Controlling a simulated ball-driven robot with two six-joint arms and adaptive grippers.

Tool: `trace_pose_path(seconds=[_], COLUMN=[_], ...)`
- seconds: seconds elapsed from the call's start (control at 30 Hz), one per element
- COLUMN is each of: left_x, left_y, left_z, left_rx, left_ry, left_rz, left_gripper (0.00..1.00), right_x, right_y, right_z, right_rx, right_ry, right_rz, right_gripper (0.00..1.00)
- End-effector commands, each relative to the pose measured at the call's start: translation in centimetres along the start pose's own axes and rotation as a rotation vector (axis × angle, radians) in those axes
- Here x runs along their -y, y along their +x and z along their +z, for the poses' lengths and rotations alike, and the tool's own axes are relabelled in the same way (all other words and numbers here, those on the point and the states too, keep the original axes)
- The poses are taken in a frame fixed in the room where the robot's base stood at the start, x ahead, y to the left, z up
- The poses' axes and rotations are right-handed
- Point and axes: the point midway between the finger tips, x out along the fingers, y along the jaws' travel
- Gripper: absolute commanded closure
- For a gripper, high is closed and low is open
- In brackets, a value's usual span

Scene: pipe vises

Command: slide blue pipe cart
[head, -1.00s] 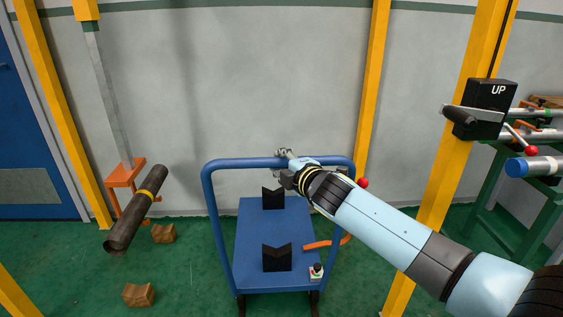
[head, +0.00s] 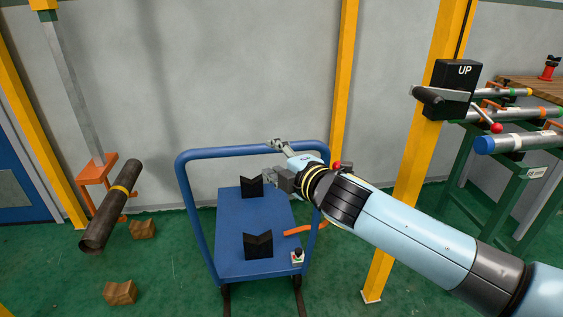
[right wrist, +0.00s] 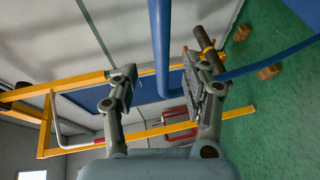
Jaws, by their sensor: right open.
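The blue pipe cart (head: 232,262) stands on the green floor, with two black V-blocks, near (head: 258,246) and far (head: 252,187), on its deck. Its blue tube handle (head: 212,153) rises at the far end. My right gripper (head: 274,160) is open at the handle's top bar, right of its middle. In the right wrist view, the blue bar (right wrist: 158,45) shows between the two spread fingers (right wrist: 160,82); I cannot tell whether they touch it. My left gripper is out of view.
A dark pipe (head: 112,207) with a yellow band rests on an orange stand at left, near wooden blocks (head: 120,292). A yellow post (head: 417,160) carries a black UP lever box (head: 455,78). A green rack (head: 500,185) with pipes stands right. An orange handle (head: 300,231) shows beside the deck.

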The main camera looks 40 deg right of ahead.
Motion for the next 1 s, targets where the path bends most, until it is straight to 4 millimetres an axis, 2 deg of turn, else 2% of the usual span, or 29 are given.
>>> trace_pose_path(seconds=[0.1, 0.23, 0.83, 0.93, 0.97, 1.0], left_x=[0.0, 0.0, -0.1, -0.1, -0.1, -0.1], left_y=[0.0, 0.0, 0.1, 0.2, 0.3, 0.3], left_z=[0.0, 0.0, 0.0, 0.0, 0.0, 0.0], left_rx=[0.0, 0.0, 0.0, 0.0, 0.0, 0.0], left_ry=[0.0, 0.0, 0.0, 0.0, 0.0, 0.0], left_rz=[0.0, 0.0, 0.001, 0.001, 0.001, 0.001], left_gripper=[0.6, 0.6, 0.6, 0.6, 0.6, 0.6], right_x=[0.1, 0.0, 0.3, 2.6, 4.0, 6.2], right_y=[-1.8, -2.7, -2.9, -2.9, -3.0, -3.1], right_z=[0.0, 0.0, -0.1, 0.2, 0.5, 0.9], right_rx=[0.0, 0.0, 0.001, 0.018, 0.026, 0.039], right_ry=[-0.002, 0.0, 0.007, 0.021, 0.03, 0.045], right_rz=[-0.001, 0.0, -0.002, -0.043, -0.068, -0.108], right_gripper=[0.52, 0.52, 0.52, 0.52, 0.52, 0.52])
